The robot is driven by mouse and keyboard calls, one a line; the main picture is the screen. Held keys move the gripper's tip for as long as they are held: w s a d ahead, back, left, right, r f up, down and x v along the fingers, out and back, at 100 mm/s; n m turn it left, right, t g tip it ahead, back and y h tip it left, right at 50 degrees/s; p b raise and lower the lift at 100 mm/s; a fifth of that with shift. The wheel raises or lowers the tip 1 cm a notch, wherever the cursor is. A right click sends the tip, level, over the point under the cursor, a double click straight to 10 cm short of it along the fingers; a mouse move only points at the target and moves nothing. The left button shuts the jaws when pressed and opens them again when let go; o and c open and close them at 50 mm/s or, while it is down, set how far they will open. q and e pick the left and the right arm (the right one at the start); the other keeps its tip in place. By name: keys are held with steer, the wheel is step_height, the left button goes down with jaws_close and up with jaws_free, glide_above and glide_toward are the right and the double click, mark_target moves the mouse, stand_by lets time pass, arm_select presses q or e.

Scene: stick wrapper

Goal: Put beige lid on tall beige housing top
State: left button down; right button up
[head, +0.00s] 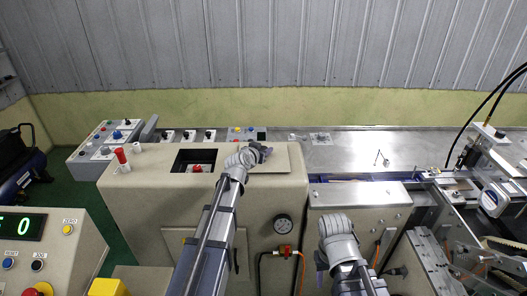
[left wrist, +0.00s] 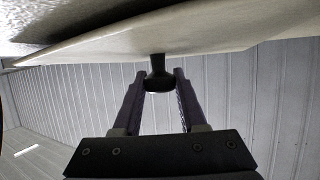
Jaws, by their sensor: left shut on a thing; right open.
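The tall beige housing (head: 140,190) stands left of centre in the head view, with a dark rectangular opening (head: 184,157) in its top. The flat beige lid (head: 286,161) is at the right end of the housing top, to the right of the opening. I cannot tell whether it rests there or hovers. My left gripper (head: 264,150) is shut on the lid's dark knob (left wrist: 158,68), and the lid's pale underside or face (left wrist: 190,35) spans the left wrist view. My right gripper (head: 321,261) is low, apart from the lid, its fingers hardly visible.
A red-topped post (head: 121,156) stands left of the opening, and a red part (head: 197,168) shows inside it. A metal table (head: 350,148) lies behind, a metal box (head: 360,194) to the right. A gauge (head: 283,224) and red valve (head: 286,252) are on the housing's front.

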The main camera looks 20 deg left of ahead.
arm_select(q)
steer(key=c, duration=0.9)
jaws_free()
steer(key=shift+f, duration=0.2)
steer(key=o, duration=0.4)
steer(key=shift+o, duration=0.2)
steer(key=shift+r, duration=0.1)
steer(key=shift+r, duration=0.25)
steer(key=p+v, duration=0.4)
steer(key=v, duration=0.8)
steer(key=shift+f+p, duration=0.1)
steer(key=shift+p, duration=0.3)
steer(key=shift+d+f, duration=0.1)
